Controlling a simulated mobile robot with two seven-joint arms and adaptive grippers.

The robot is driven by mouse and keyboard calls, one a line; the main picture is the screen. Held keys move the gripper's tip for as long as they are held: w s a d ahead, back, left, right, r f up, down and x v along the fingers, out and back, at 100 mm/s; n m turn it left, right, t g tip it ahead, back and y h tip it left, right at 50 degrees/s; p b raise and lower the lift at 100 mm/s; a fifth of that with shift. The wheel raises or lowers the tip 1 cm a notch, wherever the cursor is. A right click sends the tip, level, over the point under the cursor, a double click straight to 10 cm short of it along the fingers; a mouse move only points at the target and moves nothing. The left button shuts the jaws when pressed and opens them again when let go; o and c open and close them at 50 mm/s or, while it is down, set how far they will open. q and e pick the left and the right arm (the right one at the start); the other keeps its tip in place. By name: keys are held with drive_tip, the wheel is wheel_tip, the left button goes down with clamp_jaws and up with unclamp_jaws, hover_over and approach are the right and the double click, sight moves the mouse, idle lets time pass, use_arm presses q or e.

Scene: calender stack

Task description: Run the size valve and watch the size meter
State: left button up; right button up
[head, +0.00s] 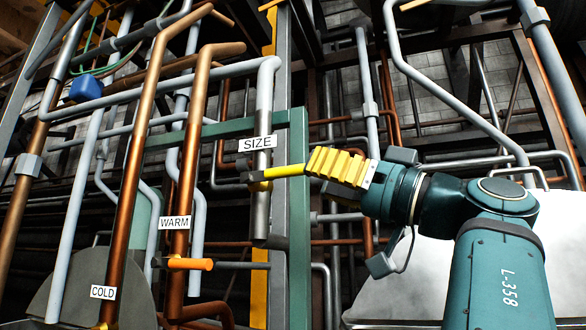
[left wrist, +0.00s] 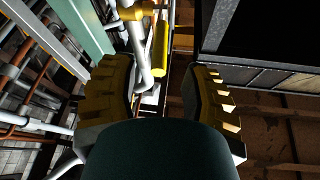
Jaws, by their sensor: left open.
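The SIZE label (head: 258,143) is on a grey vertical pipe. Just below it, a yellow valve handle (head: 284,171) sticks out to the right, crosswise to the pipe. My left gripper (head: 318,166) is at the handle's outer end, its yellow ridged fingers pointing left toward the pipe. In the left wrist view, the fingers (left wrist: 164,75) stand apart, with the yellow handle (left wrist: 160,45) showing in the gap beyond them. Contact with the handle cannot be told. I cannot make out a size meter. My right gripper is not in view.
Copper pipes labelled WARM (head: 174,223) and COLD (head: 103,292) stand to the left. An orange handle (head: 190,263) sticks out right below WARM. A green upright post (head: 299,225) stands close behind the yellow handle. Grey pipes (head: 489,120) crowd the right.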

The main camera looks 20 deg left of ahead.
sight(278, 173)
use_arm(q)
drive_tip(key=x, duration=0.6)
drive_tip(key=shift+w+a+r+p, duration=0.15)
drive_tip(key=shift+a+p, duration=0.05)
drive_tip(key=shift+p, duration=0.15)
drive_tip(key=shift+d, duration=0.1)
clamp_jaws()
